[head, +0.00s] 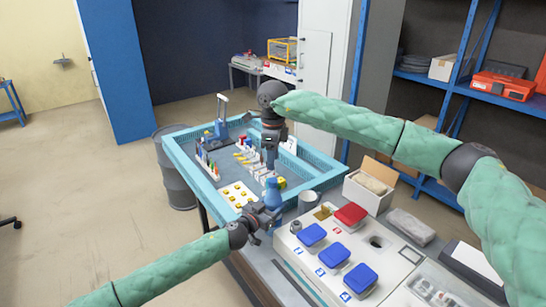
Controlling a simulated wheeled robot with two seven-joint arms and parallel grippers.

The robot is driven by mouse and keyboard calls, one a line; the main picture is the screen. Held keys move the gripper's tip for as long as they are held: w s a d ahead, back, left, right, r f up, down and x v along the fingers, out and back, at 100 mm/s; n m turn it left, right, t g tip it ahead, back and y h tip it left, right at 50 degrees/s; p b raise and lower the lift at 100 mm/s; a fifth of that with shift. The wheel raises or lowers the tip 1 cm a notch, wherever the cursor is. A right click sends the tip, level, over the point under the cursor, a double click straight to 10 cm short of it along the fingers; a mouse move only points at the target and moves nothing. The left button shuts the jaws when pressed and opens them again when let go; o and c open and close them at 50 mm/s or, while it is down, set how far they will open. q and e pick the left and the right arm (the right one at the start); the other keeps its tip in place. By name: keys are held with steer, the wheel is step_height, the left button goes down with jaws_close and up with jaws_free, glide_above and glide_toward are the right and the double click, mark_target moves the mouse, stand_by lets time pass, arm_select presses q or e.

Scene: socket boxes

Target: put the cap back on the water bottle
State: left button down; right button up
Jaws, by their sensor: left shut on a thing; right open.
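A blue water bottle (272,193) stands upright at the front edge of the blue-rimmed tray. My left gripper (266,215) reaches in from the lower left and is shut on the bottle's lower part. My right gripper (270,160) points down just above and behind the bottle, over the tray's contents, and is open. Whether the bottle's top is bare is too small to tell. I cannot pick out the cap with certainty among the small items.
The light-blue tray (325,180) holds several small coloured items. To its right are a white panel (298,250) with blue and red lidded sockets, a grey cup (309,200) and an open carton (366,192). A grey barrel (174,170) stands left of the table.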

mark_target(273, 180)
steer(key=shift+r, duration=0.2)
steer(key=shift+f, duration=0.1)
steer(key=shift+f, duration=3.95)
steer(key=c, duration=1)
jaws_close()
steer(key=o, duration=1.1)
jaws_free()
